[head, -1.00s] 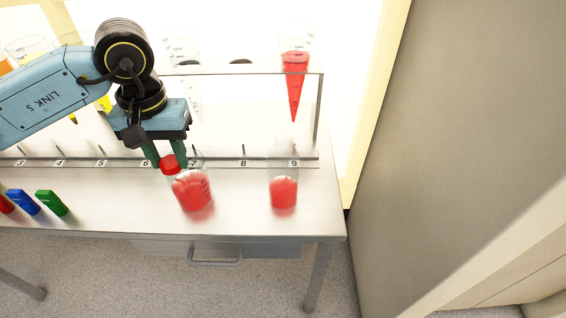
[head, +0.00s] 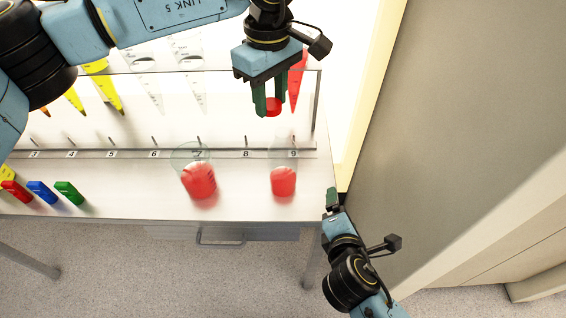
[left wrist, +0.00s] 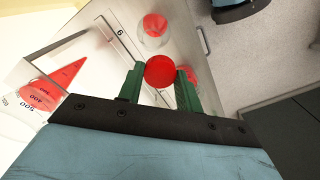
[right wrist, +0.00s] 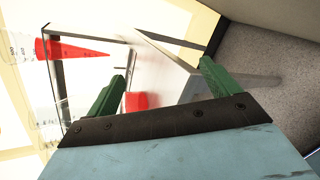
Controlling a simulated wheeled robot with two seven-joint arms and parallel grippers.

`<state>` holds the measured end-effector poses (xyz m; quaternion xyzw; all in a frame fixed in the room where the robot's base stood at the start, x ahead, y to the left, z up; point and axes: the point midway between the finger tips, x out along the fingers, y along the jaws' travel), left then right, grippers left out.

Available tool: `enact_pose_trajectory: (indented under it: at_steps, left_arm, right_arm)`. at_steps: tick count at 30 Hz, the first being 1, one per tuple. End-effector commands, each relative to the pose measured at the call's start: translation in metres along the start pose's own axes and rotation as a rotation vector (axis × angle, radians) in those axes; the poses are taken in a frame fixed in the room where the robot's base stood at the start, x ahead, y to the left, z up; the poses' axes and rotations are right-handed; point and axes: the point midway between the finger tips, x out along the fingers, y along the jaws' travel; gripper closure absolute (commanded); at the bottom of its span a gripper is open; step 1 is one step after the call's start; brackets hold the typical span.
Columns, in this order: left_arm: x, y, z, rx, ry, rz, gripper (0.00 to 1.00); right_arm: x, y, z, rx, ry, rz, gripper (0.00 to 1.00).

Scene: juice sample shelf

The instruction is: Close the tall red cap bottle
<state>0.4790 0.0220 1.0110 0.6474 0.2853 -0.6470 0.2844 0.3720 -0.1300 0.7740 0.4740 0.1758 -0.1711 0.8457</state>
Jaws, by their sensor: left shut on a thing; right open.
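A tall clear bottle with red liquid (head: 283,182) stands upright and uncapped on the table by number 9. My left gripper (head: 273,104) is shut on a red cap (head: 273,108) and holds it raised, above and behind the bottle in the head view. In the left wrist view the cap (left wrist: 160,71) sits between the green fingertips, with a vessel of red liquid (left wrist: 154,27) beyond it. My right gripper (head: 332,197) is at the table's right edge. In the right wrist view its fingers (right wrist: 160,85) are open and apart, with a red patch (right wrist: 136,101) seen between them.
A wider glass with red liquid (head: 199,181) stands near number 7. A clear rack (head: 225,128) runs along the back, holding a red cone (head: 296,80) and other cones. Blue (head: 42,192) and green (head: 68,191) blocks lie left. A wall (head: 470,120) is at right.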

Motion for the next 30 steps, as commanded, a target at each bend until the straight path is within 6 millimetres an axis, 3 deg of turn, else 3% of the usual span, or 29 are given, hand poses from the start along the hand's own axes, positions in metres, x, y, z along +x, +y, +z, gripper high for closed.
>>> enact_pose_trajectory:
  at_steps: [3, 6, 12, 25, 30]
  left_arm:
    - [-0.006, 0.007, 0.005, -0.043, 0.001, 0.002, 0.86]
    - [-0.009, 0.011, 0.009, -0.070, 0.000, 0.002, 0.86]
    - [-0.012, 0.016, 0.013, -0.104, -0.001, 0.001, 0.86]
    - [-0.012, 0.016, 0.013, -0.110, -0.001, 0.001, 0.86]
    - [-0.012, 0.016, 0.013, -0.109, -0.001, 0.001, 0.86]
  right_arm:
    - [-0.007, 0.045, -0.016, -0.367, -0.045, 0.185, 0.12]
    - [-0.017, 0.075, -0.031, -0.638, -0.101, 0.318, 0.12]
    - [-0.034, 0.106, -0.054, -0.982, -0.204, 0.481, 0.12]
    - [-0.038, 0.112, -0.059, -1.054, -0.230, 0.513, 0.12]
    - [-0.028, 0.118, -0.059, -1.053, -0.232, 0.512, 0.12]
